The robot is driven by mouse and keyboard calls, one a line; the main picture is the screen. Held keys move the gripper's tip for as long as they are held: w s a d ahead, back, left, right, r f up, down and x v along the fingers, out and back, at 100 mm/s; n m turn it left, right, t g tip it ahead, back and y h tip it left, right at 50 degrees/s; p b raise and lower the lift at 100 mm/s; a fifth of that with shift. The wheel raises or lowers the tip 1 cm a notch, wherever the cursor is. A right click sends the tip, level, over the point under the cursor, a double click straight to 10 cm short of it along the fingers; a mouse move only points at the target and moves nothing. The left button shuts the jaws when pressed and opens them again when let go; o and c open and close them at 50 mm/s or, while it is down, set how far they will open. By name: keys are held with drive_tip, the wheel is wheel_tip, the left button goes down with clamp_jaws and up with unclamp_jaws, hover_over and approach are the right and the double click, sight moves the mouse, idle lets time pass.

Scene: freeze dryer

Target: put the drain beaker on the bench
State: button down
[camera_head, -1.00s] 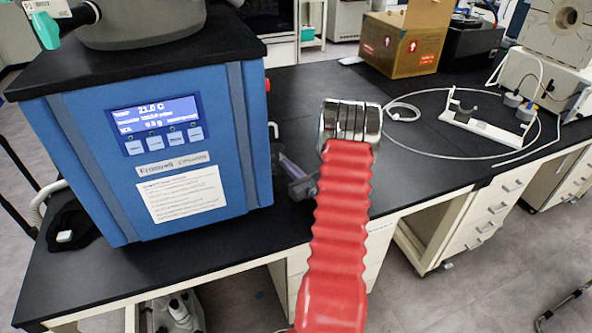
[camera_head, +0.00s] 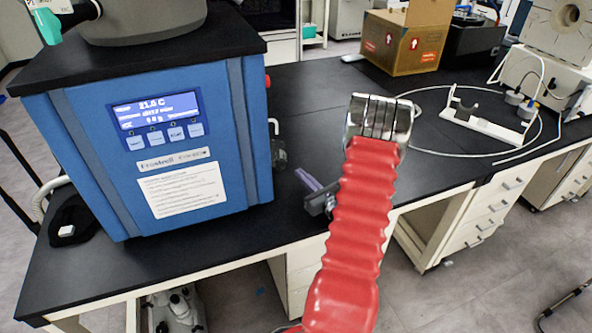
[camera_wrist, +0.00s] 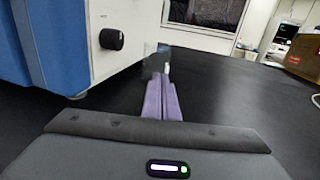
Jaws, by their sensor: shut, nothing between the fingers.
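The drain beaker (camera_head: 279,153) is a small clear glass vessel. In the head view it stands on the black bench (camera_head: 310,105) close against the right side of the blue freeze dryer (camera_head: 150,140), partly hidden by it. In the wrist view the beaker (camera_wrist: 156,62) shows just beyond the fingertips, faint and see-through. My gripper (camera_head: 301,173) has purple fingers, closed together and empty. It is low over the bench, to the right and near side of the beaker. In the wrist view the fingers (camera_wrist: 162,84) point towards the beaker; I cannot tell whether they touch it.
A black knob (camera_wrist: 111,39) sticks out of the dryer's white side panel, left of the beaker. A cardboard box (camera_head: 405,42), a white stand (camera_head: 483,122) and a looped white tube (camera_head: 447,157) are farther right. The bench between dryer and box is clear.

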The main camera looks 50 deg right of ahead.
drive_tip(key=v, duration=0.5)
drive_tip(key=shift+s+a, duration=0.1)
drive_tip(key=shift+s, duration=0.05)
